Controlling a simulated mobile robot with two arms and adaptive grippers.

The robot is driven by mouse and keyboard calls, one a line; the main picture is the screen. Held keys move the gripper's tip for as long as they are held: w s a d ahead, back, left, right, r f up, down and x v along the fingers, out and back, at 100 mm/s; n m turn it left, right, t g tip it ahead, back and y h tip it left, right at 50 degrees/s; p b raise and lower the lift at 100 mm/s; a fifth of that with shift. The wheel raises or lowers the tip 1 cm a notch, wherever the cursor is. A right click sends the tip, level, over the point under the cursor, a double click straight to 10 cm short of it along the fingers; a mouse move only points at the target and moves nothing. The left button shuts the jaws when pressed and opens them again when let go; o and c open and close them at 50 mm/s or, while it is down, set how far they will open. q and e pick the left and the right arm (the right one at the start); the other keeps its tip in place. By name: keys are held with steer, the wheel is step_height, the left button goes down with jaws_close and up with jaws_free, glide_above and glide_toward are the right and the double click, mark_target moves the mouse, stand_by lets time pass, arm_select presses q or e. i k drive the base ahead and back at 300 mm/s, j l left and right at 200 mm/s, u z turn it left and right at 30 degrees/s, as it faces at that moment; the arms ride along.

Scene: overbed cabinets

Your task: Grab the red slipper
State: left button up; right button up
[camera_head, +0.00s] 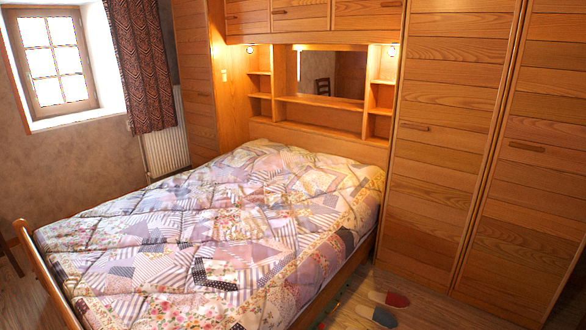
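The red slipper (398,299) lies on the wooden floor at the bottom right, between the bed and the tall wardrobe. It is small in the picture, and I see mainly its red part. A dark bluish item (385,317), perhaps another slipper, lies just in front of it. A pale, greyish shape (377,297) is close by on its left; I cannot tell what it is. Neither of my grippers is in view.
A large bed with a patchwork quilt (215,235) fills the middle and left. Tall wooden wardrobe doors (440,150) close off the right side. A narrow strip of wooden floor (350,305) runs between them. A window and curtain are at the upper left.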

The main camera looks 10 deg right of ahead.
mark_target(394, 299)
steer(key=i+l+u, duration=0.1)
steer(key=l, duration=0.3)
steer(key=i+l+u, duration=0.1)
steer(key=i+l, duration=0.15)
steer(key=l, duration=0.2)
steer(key=i+l+u, duration=0.1)
steer(key=l, duration=0.35)
steer(key=i+l, duration=0.2)
steer(key=l, duration=0.25)
steer(key=i+l+u, duration=0.15)
steer(key=l, duration=0.3)
steer(key=l+u, duration=0.1)
steer(key=l, duration=0.4)
steer(key=i, duration=0.1)
